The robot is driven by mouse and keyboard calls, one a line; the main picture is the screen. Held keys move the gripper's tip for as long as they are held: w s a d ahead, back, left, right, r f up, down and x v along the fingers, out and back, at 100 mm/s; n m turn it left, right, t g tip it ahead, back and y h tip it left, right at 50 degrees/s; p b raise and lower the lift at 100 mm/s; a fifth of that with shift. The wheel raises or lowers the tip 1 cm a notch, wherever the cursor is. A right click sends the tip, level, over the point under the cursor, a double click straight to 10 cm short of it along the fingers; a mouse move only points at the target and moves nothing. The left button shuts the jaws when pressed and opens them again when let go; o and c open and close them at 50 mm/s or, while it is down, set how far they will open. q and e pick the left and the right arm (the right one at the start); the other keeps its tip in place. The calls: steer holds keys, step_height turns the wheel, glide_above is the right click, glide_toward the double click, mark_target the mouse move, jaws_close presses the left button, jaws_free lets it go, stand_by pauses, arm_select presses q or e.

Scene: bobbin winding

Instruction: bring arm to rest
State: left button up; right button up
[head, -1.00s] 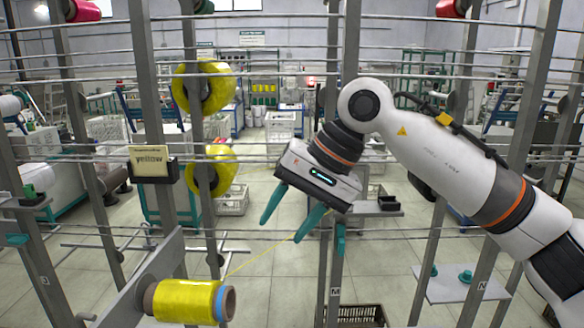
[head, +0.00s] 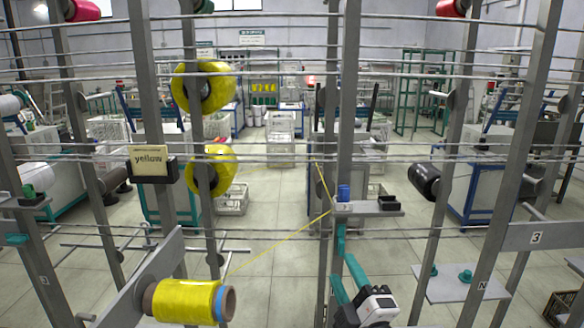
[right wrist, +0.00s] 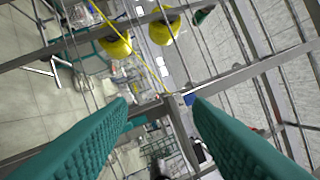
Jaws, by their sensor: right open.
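My right gripper (head: 346,282) shows low in the head view, right of centre, below a small shelf on a grey post. Its two teal fingers are apart, with nothing between them. In the right wrist view the teal fingers (right wrist: 160,122) are spread wide and empty. Most of my right arm is out of the head view. My left gripper is not in view. A yellow bobbin (head: 186,301) sits at the lower left. A yellow thread (head: 280,241) runs from near it up to the post by the shelf, then rises.
A grey rack of posts and thin horizontal rods fills the foreground. Two larger yellow spools (head: 216,88) hang on a left post, beside a "yellow" label (head: 149,161). The small shelf (head: 368,208) carries a blue piece (head: 344,192). A black spool (head: 424,180) is to the right.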

steer(key=s+d+f+m+g+h, duration=0.2)
steer(key=d+f+m, duration=0.1)
steer(key=f, duration=0.3)
steer(key=s+d+f+m+g+h, duration=0.2)
steer(key=s+f+m+g, duration=0.15)
steer(key=f, duration=0.25)
steer(key=s+d+f+m+g, duration=0.35)
steer(key=s+f+g, duration=0.25)
steer(key=s+f, duration=0.4)
steer(key=s+d+f+m+g, duration=0.3)
steer(key=s+f+m+g, duration=0.3)
steer(key=s, duration=0.7)
step_height(320, 180, down, 26)
steer(key=n, duration=0.1)
steer(key=s+d+f+g+h, duration=0.1)
steer(key=s+d+f, duration=0.1)
steer(key=s+f, duration=1.4)
steer(key=shift+s+d+f, duration=0.15)
steer(key=shift+s+d, duration=0.05)
steer(key=shift+s, duration=0.45)
steer(key=shift+g, duration=0.25)
